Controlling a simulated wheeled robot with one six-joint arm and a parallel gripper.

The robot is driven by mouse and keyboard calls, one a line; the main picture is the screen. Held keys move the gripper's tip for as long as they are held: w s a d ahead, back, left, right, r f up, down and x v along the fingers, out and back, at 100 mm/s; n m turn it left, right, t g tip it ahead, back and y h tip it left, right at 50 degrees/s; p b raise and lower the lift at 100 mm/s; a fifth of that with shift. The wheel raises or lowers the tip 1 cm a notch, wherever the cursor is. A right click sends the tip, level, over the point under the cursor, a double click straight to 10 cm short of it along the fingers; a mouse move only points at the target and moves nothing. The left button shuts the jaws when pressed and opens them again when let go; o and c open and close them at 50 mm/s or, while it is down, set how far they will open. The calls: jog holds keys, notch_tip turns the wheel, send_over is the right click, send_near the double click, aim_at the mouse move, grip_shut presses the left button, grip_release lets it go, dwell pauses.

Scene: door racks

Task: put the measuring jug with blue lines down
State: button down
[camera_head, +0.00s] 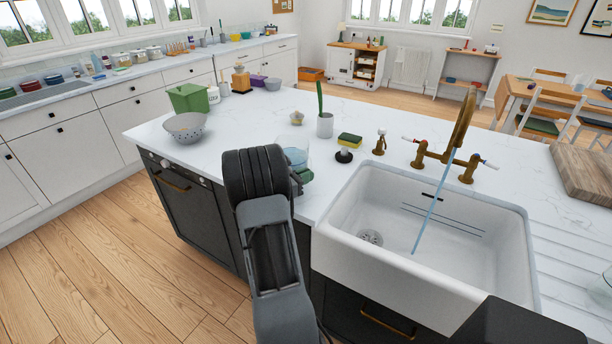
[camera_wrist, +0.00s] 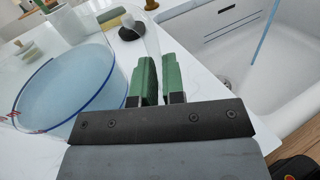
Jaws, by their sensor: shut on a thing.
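The measuring jug (camera_head: 296,154) is clear with a bluish tint and sits at the near side of the white island counter, left of the sink, partly behind my arm. The gripper (camera_head: 303,177) is mostly hidden by my arm in the head view. I cannot tell whether the jug's base touches the counter.
The white sink (camera_head: 420,240) is to the right, with a brass tap (camera_head: 455,135) and running water. A sponge (camera_head: 350,139), a dark round stopper (camera_head: 344,156) and a white pot (camera_head: 325,125) stand behind the jug. A colander (camera_head: 186,128) is at left; the counter between is clear.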

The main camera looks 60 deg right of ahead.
jog(key=c, duration=1.2)
grip_release()
jog(key=shift+f, duration=0.1)
jog(key=shift+r, duration=0.2)
jog(key=b+v, duration=0.1)
jog(key=v, duration=1.1)
jog(key=s+a+m+t+y, duration=0.2)
jog(key=a+m+t+y, duration=0.1)
jog(key=a, duration=0.8)
jog(key=s+a+r+m+t+y, duration=0.1)
jog(key=a+m+t+y, duration=0.3)
jog(key=a+y, duration=0.4)
jog(key=s+a+m+t+y, duration=0.3)
jog(key=a+m+t+y, duration=0.1)
jog(key=a, duration=1.2)
jog(key=shift+a+r+m+y, duration=0.1)
jog(key=shift+r+m+y, duration=0.05)
jog(key=shift+m+y, duration=0.6)
